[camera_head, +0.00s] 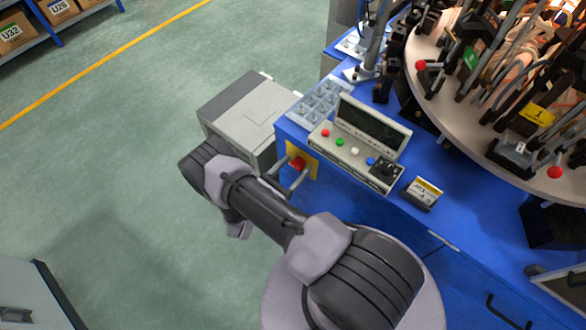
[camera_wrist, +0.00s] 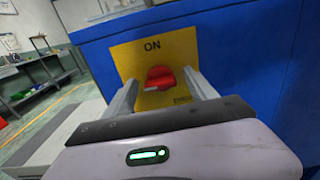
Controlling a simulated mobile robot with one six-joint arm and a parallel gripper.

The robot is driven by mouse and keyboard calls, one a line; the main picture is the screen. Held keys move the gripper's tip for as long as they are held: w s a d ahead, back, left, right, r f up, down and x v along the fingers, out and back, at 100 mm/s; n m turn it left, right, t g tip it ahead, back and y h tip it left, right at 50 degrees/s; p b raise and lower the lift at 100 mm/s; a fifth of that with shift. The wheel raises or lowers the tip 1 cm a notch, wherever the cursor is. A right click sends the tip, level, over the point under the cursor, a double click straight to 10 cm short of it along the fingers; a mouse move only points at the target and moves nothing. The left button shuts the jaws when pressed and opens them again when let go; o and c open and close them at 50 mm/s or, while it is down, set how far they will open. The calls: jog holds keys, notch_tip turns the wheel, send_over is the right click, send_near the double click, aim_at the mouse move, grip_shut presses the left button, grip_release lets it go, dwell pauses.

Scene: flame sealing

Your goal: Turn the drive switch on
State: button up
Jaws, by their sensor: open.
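The drive switch is a red rotary knob (camera_wrist: 161,78) on a yellow plate (camera_wrist: 132,58) marked ON at the top, fixed to the blue cabinet side. In the wrist view my gripper (camera_wrist: 160,80) is open, with one finger on each side of the knob. I cannot tell whether the fingers touch it. The plate's lower part is hidden behind my gripper. In the head view the red knob (camera_head: 298,163) and yellow plate (camera_head: 311,158) show at the cabinet's left end, with my gripper (camera_head: 295,177) in front.
A control panel (camera_head: 352,145) with coloured buttons sits on the blue cabinet (camera_head: 345,205) above the switch. A grey box unit (camera_head: 243,115) stands to the left. A round table (camera_head: 470,105) with rods and clamps is at the upper right.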

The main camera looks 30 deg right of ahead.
jog(key=shift+c, duration=0.3)
jog(key=c, duration=1.3)
jog(key=m+b, duration=0.1)
jog(key=m, duration=0.4)
jog(key=shift+s+f, duration=0.1)
jog(key=m, duration=0.4)
jog(key=shift+s+b, duration=0.1)
jog(key=shift+b, duration=0.3)
jog(key=m, duration=0.4)
jog(key=shift+f+m, duration=0.1)
jog(key=shift+m, duration=0.3)
jog(key=shift+f+m, duration=0.1)
jog(key=shift+m, duration=1.9)
